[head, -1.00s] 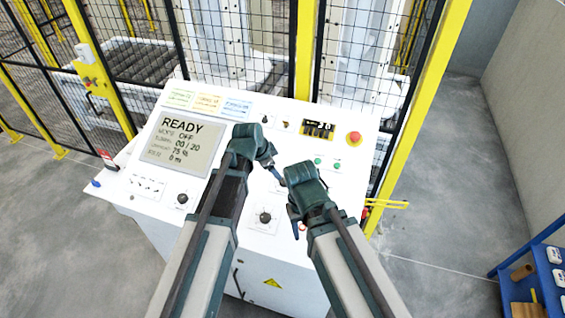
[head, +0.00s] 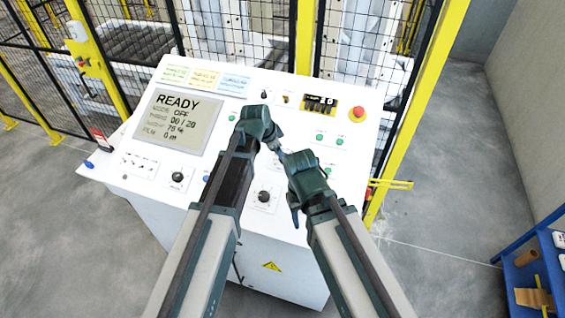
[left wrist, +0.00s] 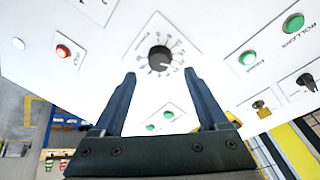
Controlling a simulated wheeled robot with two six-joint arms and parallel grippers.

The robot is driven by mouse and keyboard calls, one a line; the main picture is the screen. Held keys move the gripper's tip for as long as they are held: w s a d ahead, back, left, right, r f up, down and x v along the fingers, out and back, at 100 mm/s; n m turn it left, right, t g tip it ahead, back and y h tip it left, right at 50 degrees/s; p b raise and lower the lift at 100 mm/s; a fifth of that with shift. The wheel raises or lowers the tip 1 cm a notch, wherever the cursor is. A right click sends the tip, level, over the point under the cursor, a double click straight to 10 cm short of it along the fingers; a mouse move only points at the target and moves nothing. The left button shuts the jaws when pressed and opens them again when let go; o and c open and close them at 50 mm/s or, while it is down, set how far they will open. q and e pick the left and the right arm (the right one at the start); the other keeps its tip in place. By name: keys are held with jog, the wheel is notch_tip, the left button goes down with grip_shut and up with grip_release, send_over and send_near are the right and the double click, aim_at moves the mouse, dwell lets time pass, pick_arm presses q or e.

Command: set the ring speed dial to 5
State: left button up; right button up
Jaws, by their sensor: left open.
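A black round dial (left wrist: 160,59) with a ring of numbers on a white plate shows in the left wrist view, ahead of and between the finger tips. Its label and pointer setting are too small to read surely. My left gripper (left wrist: 158,78) is open and empty, its two fingers apart, with the dial beyond them. In the head view my left gripper (head: 277,148) hangs over the middle of the white control panel (head: 225,150) and hides part of it.
Two other black knobs (head: 177,177) and (head: 263,196) sit lower on the panel. A READY display (head: 178,121) is on the left, a red stop button (head: 357,113) at the upper right. A mesh fence with yellow posts (head: 407,100) stands behind.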

pick_arm(q)
jog(key=b+x, duration=0.4)
jog(key=x, duration=0.2)
jog(key=shift+r, duration=0.1)
grip_shut()
